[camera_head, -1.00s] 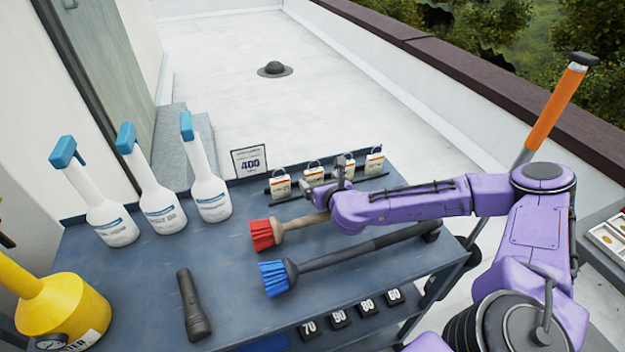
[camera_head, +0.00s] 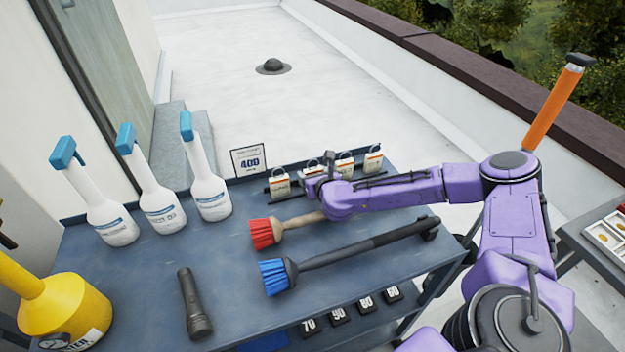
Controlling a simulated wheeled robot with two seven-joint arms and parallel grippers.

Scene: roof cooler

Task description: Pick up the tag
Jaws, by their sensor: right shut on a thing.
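Several white tags with orange print and metal loops stand in a dark rack at the back right of the blue cart top. The leftmost tag (camera_head: 279,188) is left of my gripper; two others, a third tag (camera_head: 345,167) and the rightmost tag (camera_head: 373,160), are right of it. My right gripper (camera_head: 325,165) is at the second tag (camera_head: 311,170), shut on it as far as I can see. The gripper and wrist hide most of that tag. It still appears to be in its place in the row. My left gripper is not in view.
A "400" sign (camera_head: 249,160) stands left of the tags. A red brush (camera_head: 264,233) and a blue brush (camera_head: 276,276) lie in front, below my arm. White bottles (camera_head: 162,205), a flashlight (camera_head: 194,304) and a yellow can (camera_head: 70,310) are left.

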